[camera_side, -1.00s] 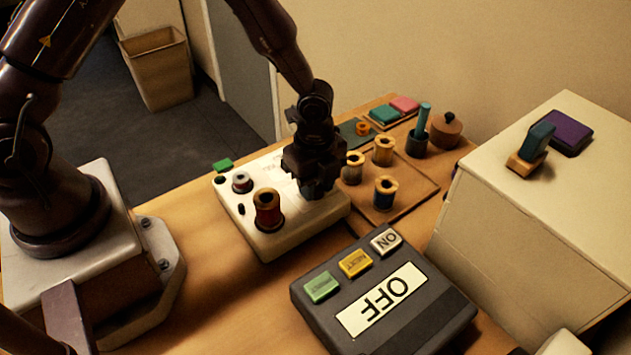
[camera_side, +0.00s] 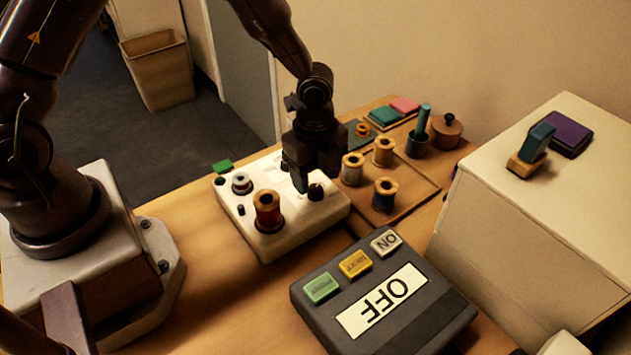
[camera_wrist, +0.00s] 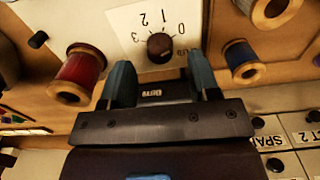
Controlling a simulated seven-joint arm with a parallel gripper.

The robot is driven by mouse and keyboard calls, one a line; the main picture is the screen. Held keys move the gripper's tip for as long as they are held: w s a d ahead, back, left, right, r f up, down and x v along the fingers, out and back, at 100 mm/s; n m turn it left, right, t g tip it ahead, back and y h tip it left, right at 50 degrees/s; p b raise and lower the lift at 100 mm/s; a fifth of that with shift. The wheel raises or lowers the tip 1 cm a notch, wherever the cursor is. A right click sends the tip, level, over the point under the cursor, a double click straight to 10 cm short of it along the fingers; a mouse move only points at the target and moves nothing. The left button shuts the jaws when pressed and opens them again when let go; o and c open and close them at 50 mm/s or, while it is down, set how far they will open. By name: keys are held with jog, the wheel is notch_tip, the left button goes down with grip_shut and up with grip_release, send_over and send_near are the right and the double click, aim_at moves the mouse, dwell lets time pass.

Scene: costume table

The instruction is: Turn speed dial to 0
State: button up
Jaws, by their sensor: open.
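The speed dial (camera_wrist: 160,47) is a small dark round knob on a white plate marked 0, 1, 2 and 3. I cannot tell which number it points to. It also shows in the side view (camera_side: 315,191) on the white machine base (camera_side: 285,238). My gripper (camera_side: 316,178) is just above the dial. In the wrist view its two blue-grey fingers (camera_wrist: 162,72) are apart, with nothing between them, and the dial shows just beyond their tips. It looks clear of the dial.
A dark box (camera_side: 430,318) reading OFF, with buttons, sits in front. A cream cabinet (camera_side: 510,240) stands at right.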

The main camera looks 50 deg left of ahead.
aim_at(315, 188)
notch_tip(315, 188, up, 10)
jog(key=shift+r, duration=0.15)
dwell(0.4)
jog(key=s+a+r+n+t, duration=0.2)
jog(key=s+a+r+n, duration=0.1)
jog(key=s+r+n, duration=0.5)
jog(key=s+a+r+n+t, duration=0.3)
jog(key=s+a+r+n, duration=0.1)
jog(key=s+r+n, duration=0.4)
jog(key=shift+s+a+r+n+t, duration=0.25)
jog(key=shift+s+n, duration=0.25)
jog(key=shift+n, duration=0.7)
